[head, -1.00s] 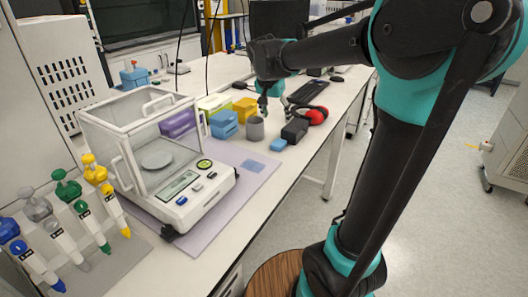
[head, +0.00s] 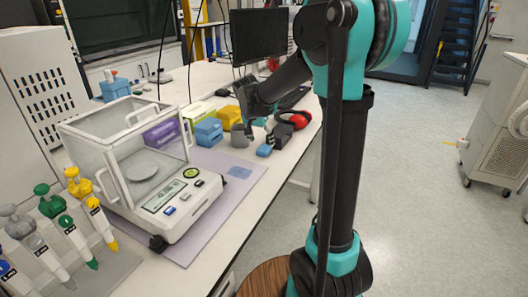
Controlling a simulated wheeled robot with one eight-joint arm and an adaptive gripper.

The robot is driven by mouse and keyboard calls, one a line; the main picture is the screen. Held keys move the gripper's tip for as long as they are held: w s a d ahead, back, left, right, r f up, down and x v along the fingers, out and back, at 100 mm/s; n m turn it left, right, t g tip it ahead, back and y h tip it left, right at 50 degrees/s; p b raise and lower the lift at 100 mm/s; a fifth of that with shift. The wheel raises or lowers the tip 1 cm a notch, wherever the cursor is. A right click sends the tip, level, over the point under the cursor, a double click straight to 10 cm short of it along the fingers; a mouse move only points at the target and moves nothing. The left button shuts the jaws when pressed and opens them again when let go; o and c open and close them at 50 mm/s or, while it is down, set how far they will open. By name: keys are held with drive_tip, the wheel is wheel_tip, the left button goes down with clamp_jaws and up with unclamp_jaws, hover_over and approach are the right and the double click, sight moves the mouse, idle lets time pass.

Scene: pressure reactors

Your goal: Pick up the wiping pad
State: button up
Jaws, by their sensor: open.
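A small blue pad (head: 264,150) lies on the white bench near its front edge, just in front of a dark box. It looks like the wiping pad. A flat, greyish-blue square (head: 240,172) also lies on the lilac mat, and I cannot tell its material. My gripper (head: 258,136) is open and points down, just behind and above the blue pad, between the grey cup and the dark box. Its fingertips are small and partly lost against the dark things behind, so contact cannot be told.
A grey cup (head: 238,136) stands left of my gripper. A dark box (head: 284,134) and red ear muffs (head: 298,119) are at its right. Blue (head: 208,131) and yellow (head: 229,116) boxes stand behind. A glass-sided balance (head: 150,185) and pipettes (head: 65,235) fill the near left.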

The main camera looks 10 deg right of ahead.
sight(263, 149)
drive_tip(key=x, duration=0.5)
drive_tip(key=shift+s+a+f, duration=0.1)
drive_tip(key=shift+a+f, duration=0.05)
drive_tip(key=shift+a, duration=0.1)
drive_tip(key=c, duration=1)
wheel_tip(263, 149, up, 20)
drive_tip(key=shift+r, duration=0.1)
